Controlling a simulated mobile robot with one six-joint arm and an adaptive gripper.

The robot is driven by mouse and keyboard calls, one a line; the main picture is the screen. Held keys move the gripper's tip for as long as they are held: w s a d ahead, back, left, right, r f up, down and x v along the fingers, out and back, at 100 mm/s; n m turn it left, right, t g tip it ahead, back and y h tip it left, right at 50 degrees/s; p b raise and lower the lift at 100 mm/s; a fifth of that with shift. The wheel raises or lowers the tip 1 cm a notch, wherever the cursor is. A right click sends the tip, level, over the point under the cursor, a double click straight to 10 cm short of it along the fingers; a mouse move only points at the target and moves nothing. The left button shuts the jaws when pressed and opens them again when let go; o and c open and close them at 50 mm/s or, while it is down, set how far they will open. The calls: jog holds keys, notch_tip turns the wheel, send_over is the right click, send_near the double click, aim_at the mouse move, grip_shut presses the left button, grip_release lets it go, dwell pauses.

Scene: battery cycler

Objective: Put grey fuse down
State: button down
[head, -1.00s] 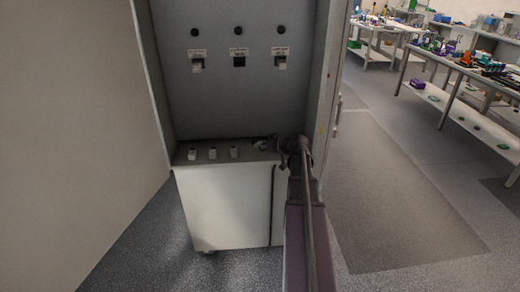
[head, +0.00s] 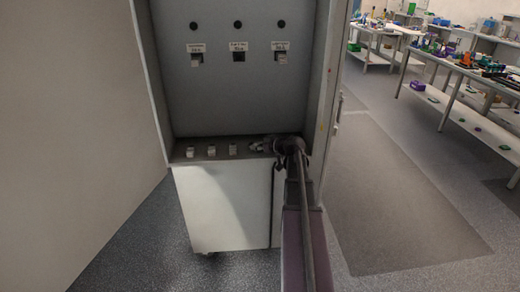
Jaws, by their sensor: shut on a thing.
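My gripper (head: 265,145) is low over the right part of the cabinet's ledge (head: 222,158). It is shut on a small pale thing at its left tip, most likely the grey fuse (head: 255,146). The fuse is mostly hidden by the fingers, and I cannot tell whether it touches the ledge. Three small light fuses stand in a row on the ledge to the left: a left one (head: 190,152), a middle one (head: 212,150) and a right one (head: 233,149), which is nearest my gripper.
The back panel (head: 220,95) has three labelled slots. The left slot (head: 197,60) and right slot (head: 281,58) hold light pieces; the middle slot (head: 239,56) looks dark and empty. The cabinet's right wall (head: 322,100) stands close beside my arm. Cluttered workbenches (head: 470,80) stand far right.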

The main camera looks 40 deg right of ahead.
jog(key=shift+f, duration=0.1)
dwell(0.3)
jog(key=shift+c, duration=1.9)
grip_release()
jog(key=shift+s+r, duration=0.25)
jog(key=shift+r, duration=0.05)
jog(key=p+v, duration=0.4)
jog(key=v, duration=0.7)
jog(key=shift+s+d+p, duration=0.15)
jog(key=shift+s+p, duration=0.1)
jog(key=shift+p, duration=0.1)
